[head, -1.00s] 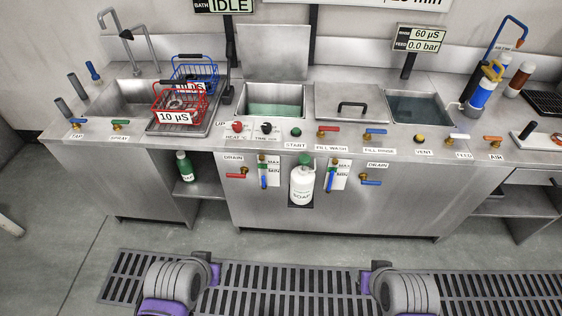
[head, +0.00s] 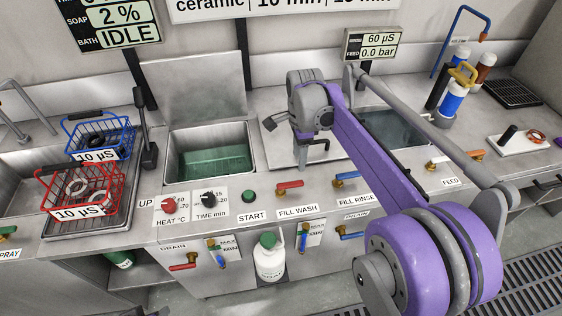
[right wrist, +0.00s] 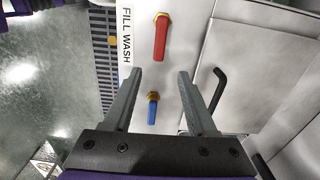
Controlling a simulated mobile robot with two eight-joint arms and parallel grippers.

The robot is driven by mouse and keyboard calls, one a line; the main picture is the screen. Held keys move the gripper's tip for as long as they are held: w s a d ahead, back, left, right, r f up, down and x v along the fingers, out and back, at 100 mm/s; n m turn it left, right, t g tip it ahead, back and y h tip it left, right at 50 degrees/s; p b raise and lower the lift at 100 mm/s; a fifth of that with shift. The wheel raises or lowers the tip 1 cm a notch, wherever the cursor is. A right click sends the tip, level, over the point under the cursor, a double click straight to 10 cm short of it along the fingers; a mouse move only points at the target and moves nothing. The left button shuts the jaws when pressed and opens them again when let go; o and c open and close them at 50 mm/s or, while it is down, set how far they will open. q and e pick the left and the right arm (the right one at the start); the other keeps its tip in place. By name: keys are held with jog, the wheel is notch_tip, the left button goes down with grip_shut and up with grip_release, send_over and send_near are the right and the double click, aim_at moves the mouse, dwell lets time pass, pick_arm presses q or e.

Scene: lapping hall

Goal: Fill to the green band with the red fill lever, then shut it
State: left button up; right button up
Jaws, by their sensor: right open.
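The red fill lever (head: 290,185) sits on the counter front above the FILL WASH label, lying sideways. In the right wrist view the red lever (right wrist: 160,38) lies ahead of my fingertips, roughly between their lines, and apart from them. My right gripper (head: 312,148) hangs over the counter behind and right of the lever; in the right wrist view its jaws (right wrist: 160,75) are open and empty. The open wash tank (head: 170,146) holds greenish liquid. A level gauge card (head: 229,244) is on the front panel; its green band is too small to make out. My left gripper is out of view.
A blue fill lever (head: 346,176) is right of the red one; a blue lever (right wrist: 152,108) shows between my fingers. The START button (head: 248,196) and two dials are left. A soap bottle (head: 269,258) is below. My arm covers part of the rinse tank (head: 390,128).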

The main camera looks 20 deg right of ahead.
aim_at(297, 182)
notch_tip(297, 182, down, 11)
jog(key=shift+s+r+b, duration=0.1)
jog(key=shift+r+b, duration=0.1)
jog(key=shift+b, duration=0.15)
grip_shut()
dwell(0.4)
dwell(1.1)
